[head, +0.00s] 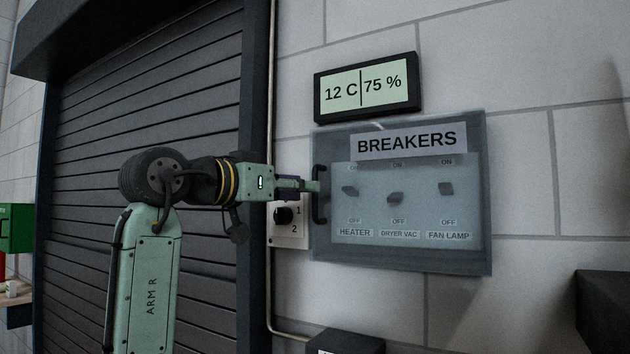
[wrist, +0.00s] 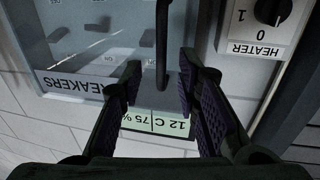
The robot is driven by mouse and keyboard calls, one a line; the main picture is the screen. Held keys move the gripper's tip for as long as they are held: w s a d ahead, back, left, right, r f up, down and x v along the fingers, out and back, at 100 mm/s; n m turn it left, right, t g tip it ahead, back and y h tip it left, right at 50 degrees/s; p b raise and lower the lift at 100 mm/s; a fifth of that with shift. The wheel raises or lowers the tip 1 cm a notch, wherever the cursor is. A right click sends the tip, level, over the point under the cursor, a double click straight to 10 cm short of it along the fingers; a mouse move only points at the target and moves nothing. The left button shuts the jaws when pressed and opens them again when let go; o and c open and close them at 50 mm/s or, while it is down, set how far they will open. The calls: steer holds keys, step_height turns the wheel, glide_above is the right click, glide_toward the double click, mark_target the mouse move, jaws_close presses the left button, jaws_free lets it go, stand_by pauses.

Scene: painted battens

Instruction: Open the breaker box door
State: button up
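The breaker box (head: 484,255) is on the wall, and its translucent door (head: 345,145) is shut. Switches labelled heater, dryer vac and fan lamp show through it. A black upright bar handle (head: 319,205) is on the door's left edge. My gripper (head: 315,186) is at the handle in the head view. In the wrist view my gripper (wrist: 160,68) is open, and the handle (wrist: 162,45) stands between its two fingers with a gap showing on each side. Whether the fingertips reach past the bar is hard to tell.
A rotary heater switch (head: 284,215) is just left of the box, and also shows in the wrist view (wrist: 268,12). A display (head: 367,87) reading 12 C and 75 % is above. A dark shutter (head: 150,100) is at left. Dark boxes (head: 345,342) are below.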

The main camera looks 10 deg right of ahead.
mark_target(315, 213)
steer(key=p+x, duration=0.1)
steer(key=x, duration=0.4)
steer(key=shift+a, duration=0.1)
jaws_close()
stand_by(0.8)
